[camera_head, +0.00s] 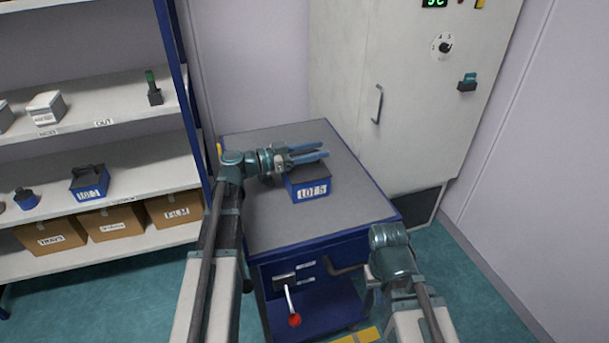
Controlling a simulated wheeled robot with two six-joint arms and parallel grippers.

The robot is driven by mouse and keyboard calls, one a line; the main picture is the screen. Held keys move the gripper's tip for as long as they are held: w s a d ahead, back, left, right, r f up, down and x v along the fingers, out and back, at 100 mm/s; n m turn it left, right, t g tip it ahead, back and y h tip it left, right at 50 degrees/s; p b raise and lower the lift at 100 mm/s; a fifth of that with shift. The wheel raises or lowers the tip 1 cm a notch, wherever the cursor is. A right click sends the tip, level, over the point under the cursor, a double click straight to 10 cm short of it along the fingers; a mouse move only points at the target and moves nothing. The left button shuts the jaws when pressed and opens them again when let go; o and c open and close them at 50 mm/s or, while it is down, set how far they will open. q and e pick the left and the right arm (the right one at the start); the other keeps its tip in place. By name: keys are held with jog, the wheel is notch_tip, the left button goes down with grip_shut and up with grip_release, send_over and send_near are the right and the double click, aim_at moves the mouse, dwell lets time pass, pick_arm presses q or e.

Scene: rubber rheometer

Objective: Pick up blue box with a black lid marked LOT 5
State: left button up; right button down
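A blue box with a black lid (308,188) stands on the grey top of a blue cart (270,220). Its white front label seems to read LOT 5. My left gripper (318,151) reaches in from the left over the box's top. Its two blue fingers point right and are spread apart, with the lid partly hidden under them. I cannot tell whether they touch the box. My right arm comes up at the lower right, beside the cart's front. Its fingers do not show clearly.
A similar blue box (89,183) sits on the left shelf, its label hard to read. Cardboard boxes (112,222) stand below it. A tall grey cabinet (400,110) is behind the cart. A red-knobbed lever (294,319) is on the cart's front. The cart top around the box is clear.

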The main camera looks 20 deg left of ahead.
pick_arm(q)
grip_shut()
dwell(1.2)
